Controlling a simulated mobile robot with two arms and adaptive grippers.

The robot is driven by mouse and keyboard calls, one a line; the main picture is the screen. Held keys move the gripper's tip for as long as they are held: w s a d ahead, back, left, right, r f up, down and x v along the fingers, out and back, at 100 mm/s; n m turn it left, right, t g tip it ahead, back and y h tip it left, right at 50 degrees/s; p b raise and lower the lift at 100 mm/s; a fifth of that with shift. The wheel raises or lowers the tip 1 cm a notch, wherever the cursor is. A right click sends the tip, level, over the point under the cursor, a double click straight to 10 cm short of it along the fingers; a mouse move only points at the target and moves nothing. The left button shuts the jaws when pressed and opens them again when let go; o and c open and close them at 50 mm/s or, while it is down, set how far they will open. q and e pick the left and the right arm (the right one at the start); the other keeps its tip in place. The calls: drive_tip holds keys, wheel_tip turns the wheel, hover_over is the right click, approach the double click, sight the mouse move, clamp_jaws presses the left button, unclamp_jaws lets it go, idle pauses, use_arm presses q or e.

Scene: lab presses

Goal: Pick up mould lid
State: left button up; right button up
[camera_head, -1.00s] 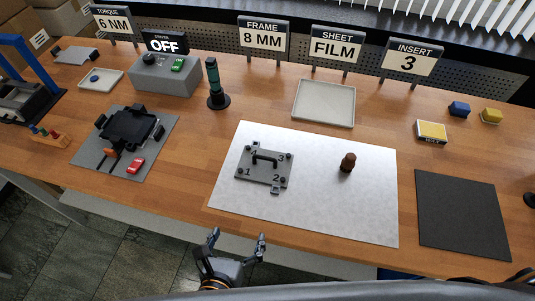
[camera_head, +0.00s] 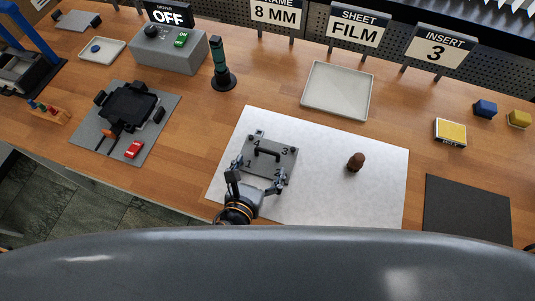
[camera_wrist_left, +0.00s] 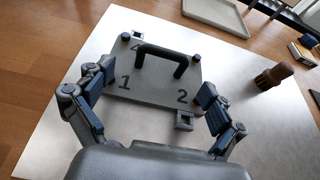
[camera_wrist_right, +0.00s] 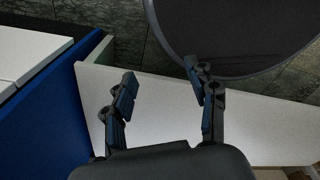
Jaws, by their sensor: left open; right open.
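The mould lid (camera_head: 262,167) is a grey plate with a black bar handle (camera_head: 267,153), corner knobs and the numbers 1 to 4. It lies flat on the white sheet on the table. In the left wrist view the lid (camera_wrist_left: 150,92) is straight ahead, its handle (camera_wrist_left: 162,55) beyond my fingertips. My left gripper (camera_head: 256,180) is open, its fingers spread at the lid's near edge, and nothing is between them. My right gripper (camera_wrist_right: 165,90) is open and empty in the right wrist view, away from the lid; it does not show in the head view.
A brown knob-like piece (camera_head: 355,162) stands on the white sheet (camera_head: 330,185) right of the lid. A black mat (camera_head: 465,208) lies at right, a pale tray (camera_head: 337,90) behind. Bare sheet lies right of the lid.

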sight(266, 160)
use_arm(q)
drive_tip(key=shift+w+f, duration=0.1)
drive_tip(key=shift+w, duration=0.15)
drive_tip(key=p+x, duration=0.1)
drive_tip(key=x, duration=0.3)
drive_tip(key=shift+d, duration=0.2)
drive_tip(key=shift+w+d+f, duration=0.15)
drive_tip(key=shift+w+f, duration=0.05)
drive_tip(key=shift+w, duration=0.25)
drive_tip(key=shift+s, duration=0.1)
drive_tip(key=c, duration=1.7)
drive_tip(key=shift+r, duration=0.1)
use_arm(e)
drive_tip(key=shift+w+d+r, duration=0.4)
drive_tip(key=shift+w+r, duration=0.2)
drive_tip(key=shift+w, duration=0.25)
